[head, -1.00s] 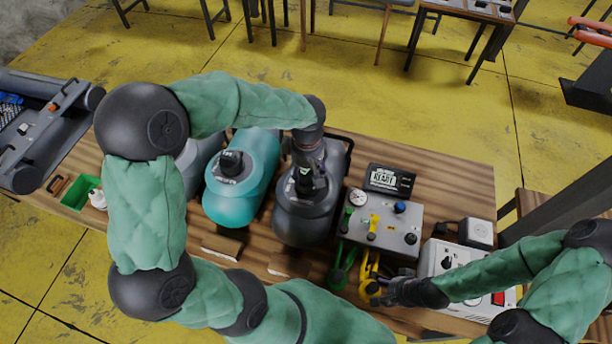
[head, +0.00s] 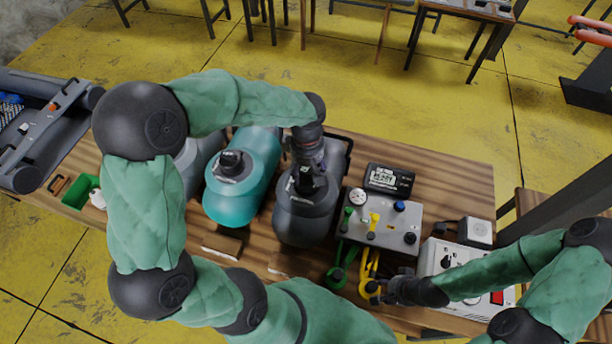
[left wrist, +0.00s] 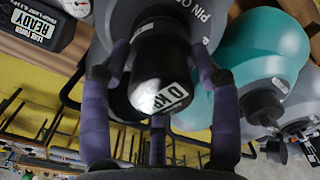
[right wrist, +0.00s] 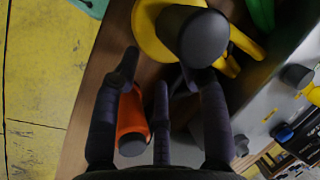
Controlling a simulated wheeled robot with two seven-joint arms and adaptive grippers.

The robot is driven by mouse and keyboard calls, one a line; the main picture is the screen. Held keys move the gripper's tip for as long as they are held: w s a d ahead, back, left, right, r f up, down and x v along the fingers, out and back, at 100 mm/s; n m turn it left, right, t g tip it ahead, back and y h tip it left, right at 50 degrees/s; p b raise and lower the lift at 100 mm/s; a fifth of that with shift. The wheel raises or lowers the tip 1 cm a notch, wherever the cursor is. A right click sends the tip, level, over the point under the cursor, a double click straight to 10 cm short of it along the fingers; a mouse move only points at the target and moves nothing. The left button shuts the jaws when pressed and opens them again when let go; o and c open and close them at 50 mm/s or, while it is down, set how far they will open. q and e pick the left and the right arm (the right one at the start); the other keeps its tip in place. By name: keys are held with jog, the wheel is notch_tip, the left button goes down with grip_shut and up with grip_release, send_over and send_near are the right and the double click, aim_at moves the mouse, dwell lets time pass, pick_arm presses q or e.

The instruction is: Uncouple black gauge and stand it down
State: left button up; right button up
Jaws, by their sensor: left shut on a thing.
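The black gauge (left wrist: 158,75) shows in the left wrist view as a dark cylinder with a white "0 kP…" label, over the dark grey boat (head: 303,222). My left gripper (head: 305,187) is shut on the gauge, its fingers around the sides; it also shows in the left wrist view (left wrist: 158,95). I cannot tell whether the gauge is still seated in the valve beneath. My right gripper (head: 392,290) is at the table's front edge beside the yellow hose (head: 368,268). In the right wrist view, its fingers (right wrist: 163,85) are spread and look empty, with an orange-sided object (right wrist: 131,118) beyond.
The teal boat (head: 240,182) lies left of the grey one. The grey valve box (head: 392,228), black display (head: 388,180), green hose (head: 342,265) and white box (head: 437,258) crowd the right. A green tray (head: 80,192) is far left. Bare wood shows at back right.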

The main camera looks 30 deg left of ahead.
pick_arm(q)
jog(key=shift+r+p, duration=1.35)
jog(key=shift+r, duration=0.85)
pick_arm(e)
jog(key=shift+r, duration=1.4)
pick_arm(q)
jog(key=shift+r, duration=0.1)
pick_arm(e)
jog(key=shift+r, duration=0.1)
pick_arm(q)
jog(key=shift+r+p, duration=0.6)
jog(key=shift+p, duration=0.05)
pick_arm(e)
jog(key=shift+r, duration=0.55)
pick_arm(q)
jog(key=shift+r, duration=0.15)
pick_arm(e)
jog(key=shift+r, duration=0.2)
pick_arm(q)
jog(key=shift+s+r+p, duration=0.1)
jog(key=shift+p, duration=0.25)
pick_arm(e)
jog(key=shift+s+r, duration=0.1)
